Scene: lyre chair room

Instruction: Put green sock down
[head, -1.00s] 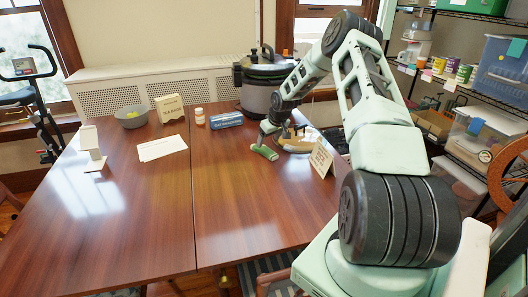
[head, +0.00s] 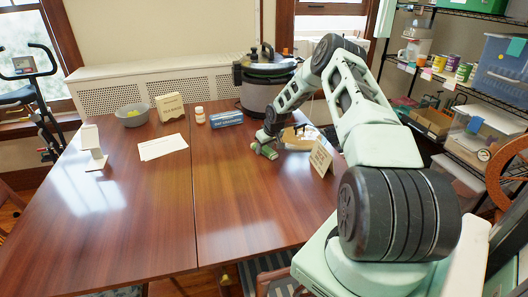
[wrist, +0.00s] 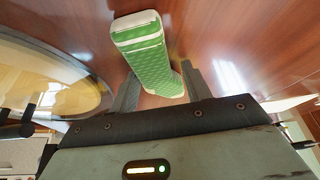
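The green sock (head: 265,151) is at the end of my arm, low over the right half of the wooden table (head: 240,200). In the wrist view the sock (wrist: 150,55) is green with white bands and reaches out past my gripper (wrist: 160,88). My gripper (head: 269,138) is small and partly hidden by the arm in the head view. I cannot tell whether the sock touches the tabletop.
A round tan-rimmed thing (wrist: 98,88) is close on the left in the wrist view. A folded card (head: 321,157) stands right of the sock. A blue box (head: 226,118), a pill bottle (head: 200,115) and a large cooker (head: 262,85) stand behind. The table's front and left are mostly clear.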

